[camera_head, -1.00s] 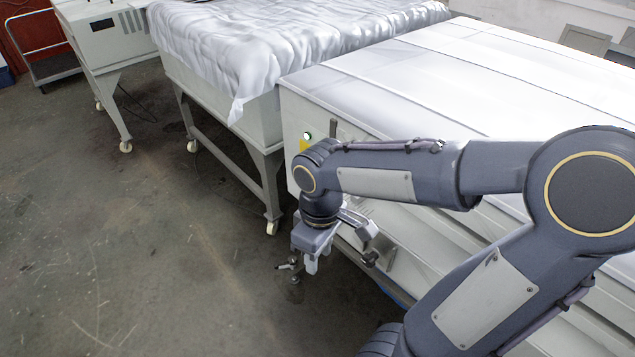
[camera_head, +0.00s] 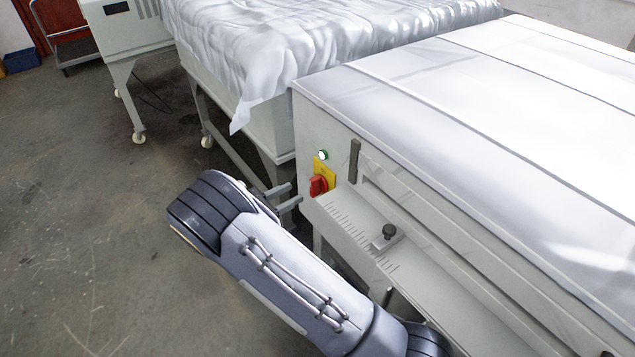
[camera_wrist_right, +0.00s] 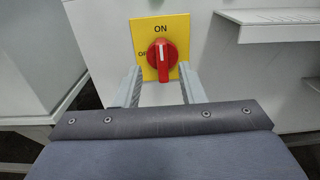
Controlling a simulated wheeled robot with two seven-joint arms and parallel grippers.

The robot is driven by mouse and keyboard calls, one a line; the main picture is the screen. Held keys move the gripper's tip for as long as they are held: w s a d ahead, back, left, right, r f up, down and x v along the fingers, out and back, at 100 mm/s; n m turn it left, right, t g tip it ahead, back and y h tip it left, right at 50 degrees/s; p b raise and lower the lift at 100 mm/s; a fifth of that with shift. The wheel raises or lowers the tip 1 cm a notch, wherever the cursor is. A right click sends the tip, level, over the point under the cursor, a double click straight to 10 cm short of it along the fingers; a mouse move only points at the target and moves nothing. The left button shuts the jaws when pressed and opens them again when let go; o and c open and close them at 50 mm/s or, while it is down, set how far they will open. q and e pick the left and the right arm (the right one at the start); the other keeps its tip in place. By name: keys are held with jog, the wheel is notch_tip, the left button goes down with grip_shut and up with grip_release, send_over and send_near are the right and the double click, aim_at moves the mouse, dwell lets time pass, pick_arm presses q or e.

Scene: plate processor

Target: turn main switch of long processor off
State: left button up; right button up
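The long processor (camera_head: 335,130) is a big white machine at the right of the head view. Its main switch is a red knob (camera_head: 317,186) on a yellow plate (camera_head: 325,166) on the end of its front face. In the right wrist view the red knob (camera_wrist_right: 162,54) has its white mark upright, toward "ON" on the yellow plate (camera_wrist_right: 177,24); "OFF" is at its left, partly hidden. My right gripper (camera_head: 292,194) points at the switch. In the wrist view my right gripper (camera_wrist_right: 160,82) is open, its two fingers either side of the knob's lower area, nothing held. My left gripper is out of view.
A round white light (camera_head: 322,155) sits above the switch. A ledge with a black knob (camera_head: 389,231) and a dark handle (camera_head: 353,161) are to its right. A cloth-covered table (camera_head: 265,50) stands behind. Open floor (camera_head: 90,230) lies to the left.

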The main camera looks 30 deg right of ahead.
aim_at(310, 185)
jog(key=d, duration=0.6)
jog(key=shift+w+d, duration=0.2)
jog(key=shift+d, duration=0.15)
grip_shut()
